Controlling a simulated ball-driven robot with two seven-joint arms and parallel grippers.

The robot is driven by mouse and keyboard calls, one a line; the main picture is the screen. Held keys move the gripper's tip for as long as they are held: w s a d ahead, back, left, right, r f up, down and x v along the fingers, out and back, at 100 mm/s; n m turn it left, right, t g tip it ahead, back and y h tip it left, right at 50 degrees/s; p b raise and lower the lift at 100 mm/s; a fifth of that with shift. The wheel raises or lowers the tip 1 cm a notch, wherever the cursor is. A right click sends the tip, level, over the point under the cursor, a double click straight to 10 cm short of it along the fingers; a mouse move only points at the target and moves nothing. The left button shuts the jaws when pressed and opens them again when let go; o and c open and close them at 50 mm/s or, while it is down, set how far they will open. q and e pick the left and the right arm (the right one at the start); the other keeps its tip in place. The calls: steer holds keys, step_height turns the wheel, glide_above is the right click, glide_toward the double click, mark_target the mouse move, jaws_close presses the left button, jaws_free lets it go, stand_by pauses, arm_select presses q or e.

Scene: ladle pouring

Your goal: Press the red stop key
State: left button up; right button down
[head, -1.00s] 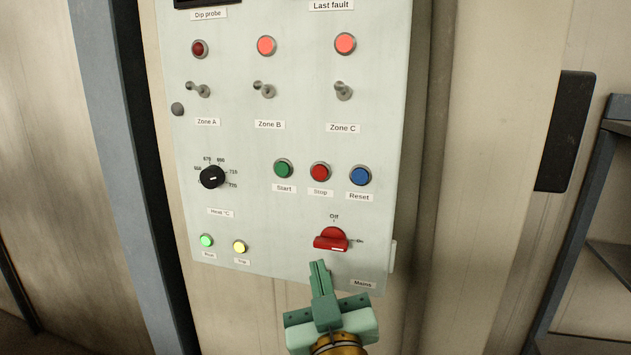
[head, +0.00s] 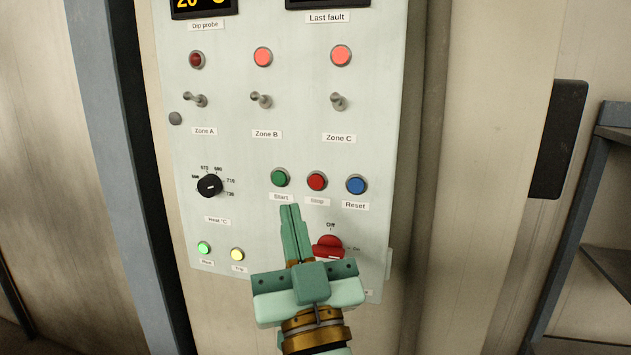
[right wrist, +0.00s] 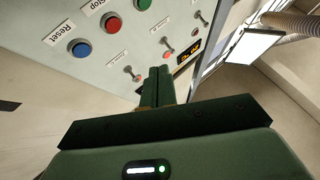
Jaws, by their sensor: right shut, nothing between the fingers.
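The red stop key (head: 317,181) is a round button on the pale control panel (head: 235,150), between the green start key (head: 280,178) and the blue reset key (head: 356,185). In the right wrist view the stop key (right wrist: 113,22) shows at the upper left, apart from the fingers. My right gripper (head: 290,209) is shut and empty. In the head view its tips appear just below the Start label, lower and left of the stop key. I cannot tell how far the tips are from the panel. My left gripper is not in view.
The red mains switch (head: 328,247) is partly hidden behind my right gripper. A black heat dial (head: 210,186) sits at left, with zone toggles (head: 261,100) and lamps above. A blue-grey post (head: 125,150) stands left of the panel and a dark metal rack (head: 590,210) at right.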

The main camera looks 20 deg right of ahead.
mark_target(317, 181)
steer(key=shift+w+d, duration=0.8)
steer(key=shift+w, duration=0.35)
steer(key=shift+w+d, duration=0.75)
steer(key=shift+w, duration=0.35)
steer(key=shift+w+d, duration=0.8)
steer(key=shift+w, duration=0.35)
steer(key=shift+w+d, duration=0.25)
steer(key=shift+w, duration=0.1)
steer(key=shift+w+d+b, duration=0.2)
steer(key=shift+w+b, duration=0.1)
steer(key=shift+b, duration=0.15)
steer(key=shift+s+a, duration=0.45)
steer(key=shift+s, duration=0.2)
